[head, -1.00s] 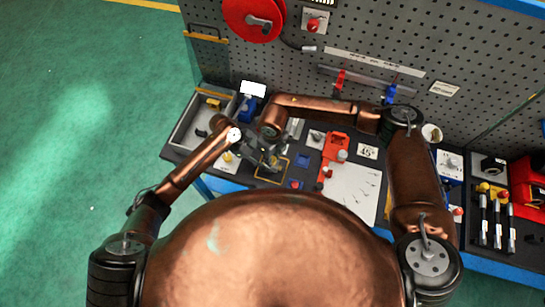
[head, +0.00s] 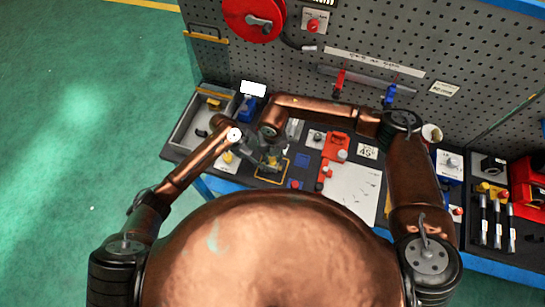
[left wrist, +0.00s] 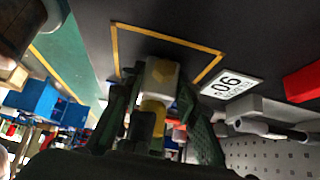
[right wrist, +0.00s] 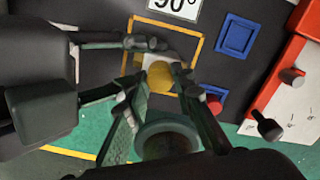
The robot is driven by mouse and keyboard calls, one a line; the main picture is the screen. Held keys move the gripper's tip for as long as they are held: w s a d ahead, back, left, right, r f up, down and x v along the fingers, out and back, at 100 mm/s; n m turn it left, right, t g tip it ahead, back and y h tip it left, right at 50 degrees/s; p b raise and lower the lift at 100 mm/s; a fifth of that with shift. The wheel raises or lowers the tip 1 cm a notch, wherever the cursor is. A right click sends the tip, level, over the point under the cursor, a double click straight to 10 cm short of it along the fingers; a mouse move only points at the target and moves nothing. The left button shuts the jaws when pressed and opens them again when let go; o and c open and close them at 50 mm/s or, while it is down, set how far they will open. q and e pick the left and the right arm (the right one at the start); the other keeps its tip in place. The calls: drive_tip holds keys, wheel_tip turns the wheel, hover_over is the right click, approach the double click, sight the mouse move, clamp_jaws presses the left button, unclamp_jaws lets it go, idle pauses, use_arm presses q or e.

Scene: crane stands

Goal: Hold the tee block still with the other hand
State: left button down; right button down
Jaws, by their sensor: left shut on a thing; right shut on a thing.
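The tee block (left wrist: 162,72) is a pale block with yellow round parts, by the yellow square outline on the dark bench. It also shows in the right wrist view (right wrist: 160,76). My left gripper (left wrist: 158,100) is shut on the tee block, its fingers on either side of it. My right gripper (right wrist: 166,108) is shut on a grey, round, hollow-ended piece (right wrist: 166,140), in line with the tee block's yellow part. Whether the piece and the block touch is hard to tell. In the head view both grippers are close together and partly hidden by my arms.
A 90° label (right wrist: 174,6) lies beside the yellow outline (right wrist: 198,45). A blue square (right wrist: 236,36), a red knob (right wrist: 213,103) and a red fixture (head: 335,146) are nearby. A grey tray (head: 190,124) is at the left, and a pegboard (head: 350,45) stands behind.

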drive_tip(key=c, duration=1.6)
unclamp_jaws()
drive_tip(key=shift+c, duration=0.7)
